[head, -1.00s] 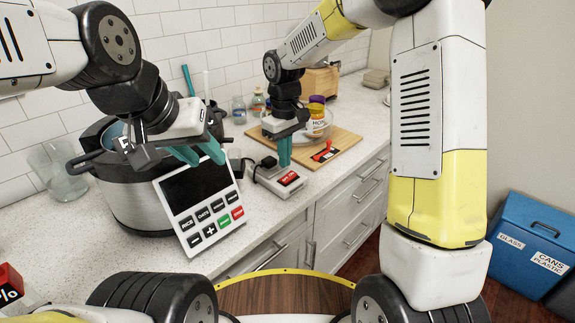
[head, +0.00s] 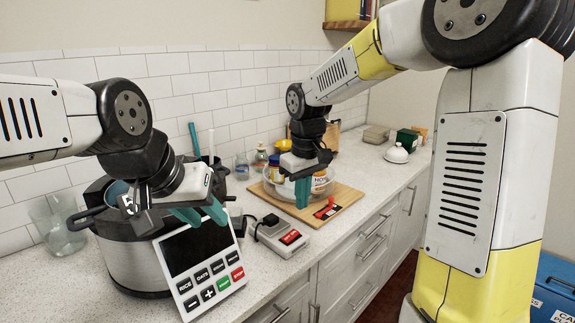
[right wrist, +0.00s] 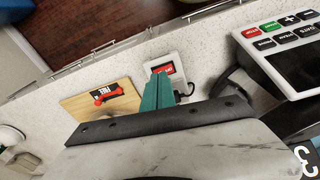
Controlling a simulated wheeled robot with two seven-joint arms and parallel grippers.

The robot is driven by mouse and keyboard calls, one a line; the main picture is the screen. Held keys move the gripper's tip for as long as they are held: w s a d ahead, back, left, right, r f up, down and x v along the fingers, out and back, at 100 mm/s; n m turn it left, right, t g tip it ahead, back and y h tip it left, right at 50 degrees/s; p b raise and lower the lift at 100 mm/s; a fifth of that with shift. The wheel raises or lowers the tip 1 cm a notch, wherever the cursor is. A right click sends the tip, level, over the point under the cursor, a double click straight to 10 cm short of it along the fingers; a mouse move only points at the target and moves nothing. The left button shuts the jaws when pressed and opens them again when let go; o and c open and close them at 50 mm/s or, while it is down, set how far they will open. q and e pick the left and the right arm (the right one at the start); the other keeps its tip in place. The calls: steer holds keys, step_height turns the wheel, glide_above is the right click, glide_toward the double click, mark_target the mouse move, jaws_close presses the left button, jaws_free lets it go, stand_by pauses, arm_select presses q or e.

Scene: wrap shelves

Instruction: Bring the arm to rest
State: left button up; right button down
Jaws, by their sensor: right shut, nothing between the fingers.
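My right gripper (head: 303,193) is shut and empty. It hangs in front of the cutting board, above and behind the grey box with a red switch (head: 291,237), apart from it. In the right wrist view its teal fingers (right wrist: 157,94) are together, and the box (right wrist: 165,68) shows just beyond them. My left gripper (head: 202,212) is at the upper edge of the cooker's button panel (head: 205,262), its two teal fingers apart with nothing seen between them. I cannot tell whether it touches the panel.
The round cooker (head: 130,262) stands behind the panel, with a glass jar (head: 58,226) to its left. A wooden board (head: 345,198) holds a glass bowl, jars and a red-handled tool (head: 326,209). A white-lidded dish (head: 397,153) is farther right.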

steer(key=s+d+r+m+t+y, duration=0.1)
steer(key=s+d+r+m+t, duration=0.1)
steer(key=s+d, duration=0.3)
steer(key=s+d+r+m+t, duration=0.3)
steer(key=s+d+r+m, duration=0.2)
steer(key=s, duration=0.8)
steer(key=shift+d+r+y, duration=0.2)
steer(key=shift+y, duration=0.2)
